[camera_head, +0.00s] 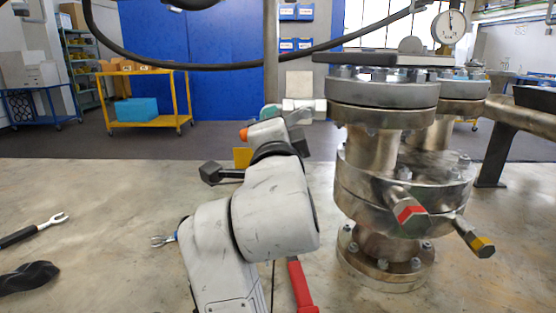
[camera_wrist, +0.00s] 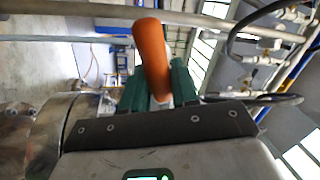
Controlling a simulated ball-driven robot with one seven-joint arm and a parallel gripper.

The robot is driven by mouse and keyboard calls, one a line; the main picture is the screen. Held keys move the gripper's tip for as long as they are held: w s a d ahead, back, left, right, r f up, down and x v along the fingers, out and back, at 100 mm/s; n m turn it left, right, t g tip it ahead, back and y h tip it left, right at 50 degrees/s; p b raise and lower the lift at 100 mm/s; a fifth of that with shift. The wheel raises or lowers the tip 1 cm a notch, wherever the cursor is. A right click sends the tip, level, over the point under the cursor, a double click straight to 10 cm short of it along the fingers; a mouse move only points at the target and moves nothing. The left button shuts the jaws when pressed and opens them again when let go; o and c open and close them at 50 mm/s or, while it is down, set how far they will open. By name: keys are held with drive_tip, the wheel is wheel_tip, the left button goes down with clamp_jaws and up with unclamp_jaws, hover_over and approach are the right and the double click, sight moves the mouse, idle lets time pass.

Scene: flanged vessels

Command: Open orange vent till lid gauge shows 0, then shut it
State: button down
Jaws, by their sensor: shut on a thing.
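The orange vent handle (camera_wrist: 150,45) stands between the two green fingers of my gripper (camera_wrist: 158,88) in the wrist view. The fingers are shut on it. In the head view my own arm hides most of the gripper and the handle. The lid gauge (camera_head: 449,28) is a round white dial above the lid at upper right. Its dark needle points roughly straight up; the figures are too small to read. The flanged steel vessel (camera_head: 372,150) stands right of my arm, with its lid (camera_head: 382,90) on top.
A red-banded stub (camera_head: 408,212) and a yellow-banded stub (camera_head: 477,240) stick out from the vessel toward the front. A wrench (camera_head: 35,230) and a black object (camera_head: 28,277) lie on the bench at left. A red tool (camera_head: 300,285) lies by my arm. A black hose (camera_head: 230,66) crosses above.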

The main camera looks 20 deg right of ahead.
drive_tip(key=shift+a+r+m+h+b, duration=0.1)
drive_tip(key=shift+r+m+h+b, duration=0.3)
drive_tip(key=shift+m+b, duration=0.65)
drive_tip(key=shift+a+r+m+h+b, duration=0.1)
drive_tip(key=shift+r+m+h+b, duration=0.3)
drive_tip(key=shift+m+b, duration=0.65)
drive_tip(key=shift+d+r, duration=0.1)
drive_tip(key=shift+r, duration=0.05)
drive_tip(key=c, duration=1)
unclamp_jaws()
drive_tip(key=shift+p, duration=0.3)
drive_tip(key=p+v, duration=0.1)
drive_tip(key=v, duration=0.9)
drive_tip(key=shift+s, duration=0.35)
